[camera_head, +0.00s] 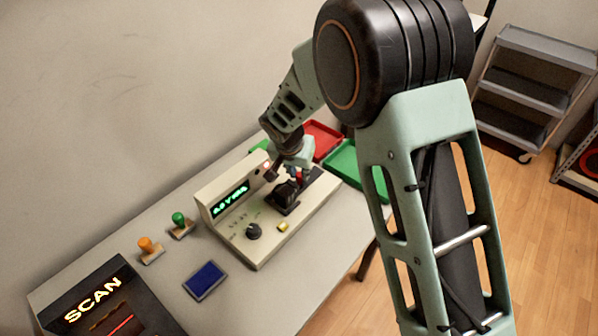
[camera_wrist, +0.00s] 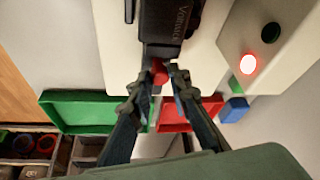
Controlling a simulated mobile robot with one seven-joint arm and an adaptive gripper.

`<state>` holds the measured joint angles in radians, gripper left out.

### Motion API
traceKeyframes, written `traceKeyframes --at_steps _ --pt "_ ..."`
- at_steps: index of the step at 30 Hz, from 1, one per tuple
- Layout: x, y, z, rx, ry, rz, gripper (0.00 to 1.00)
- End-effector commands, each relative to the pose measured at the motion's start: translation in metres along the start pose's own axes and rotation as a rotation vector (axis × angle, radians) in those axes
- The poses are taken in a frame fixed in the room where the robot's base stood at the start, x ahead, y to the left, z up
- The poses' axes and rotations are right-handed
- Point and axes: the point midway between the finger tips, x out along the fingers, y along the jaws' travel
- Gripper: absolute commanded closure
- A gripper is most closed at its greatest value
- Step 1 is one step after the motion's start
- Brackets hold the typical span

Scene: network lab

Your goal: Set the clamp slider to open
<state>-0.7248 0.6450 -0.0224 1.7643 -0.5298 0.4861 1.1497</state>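The clamp is a black block (camera_head: 284,198) on the right part of a beige tester (camera_head: 265,247); it also shows at the top of the wrist view (camera_wrist: 172,25). A small red knob (camera_wrist: 158,72) sticks out at the block's near end in the wrist view and looks like the slider handle. My gripper (camera_wrist: 162,73) has one finger on each side of the red knob, with the tips very close to it. I cannot tell whether they press on it. In the head view my gripper (camera_head: 298,178) is over the clamp and partly hides it.
The tester has a green-lit display (camera_head: 230,200), a black dial (camera_head: 254,231) and a yellow button (camera_head: 283,227). A red tray (camera_head: 322,138) and a green tray (camera_head: 347,160) lie behind. A blue pad (camera_head: 205,280), two stamps and a SCAN box (camera_head: 110,305) stand left.

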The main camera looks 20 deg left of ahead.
Motion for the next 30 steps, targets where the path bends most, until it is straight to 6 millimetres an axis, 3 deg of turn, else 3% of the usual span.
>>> traceKeyframes --at_steps 11,18,27,28,30 --pt "0.0 0.001 -0.001 0.001 0.0 0.0 1.0" --pt "0.012 0.011 -0.024 0.003 0.0 0.0 1.0" --pt "0.011 0.013 -0.028 0.001 0.002 0.001 1.0" --pt "0.011 0.013 -0.028 0.001 0.002 0.001 0.81" --pt "0.011 0.013 -0.028 0.001 0.002 0.001 0.74"
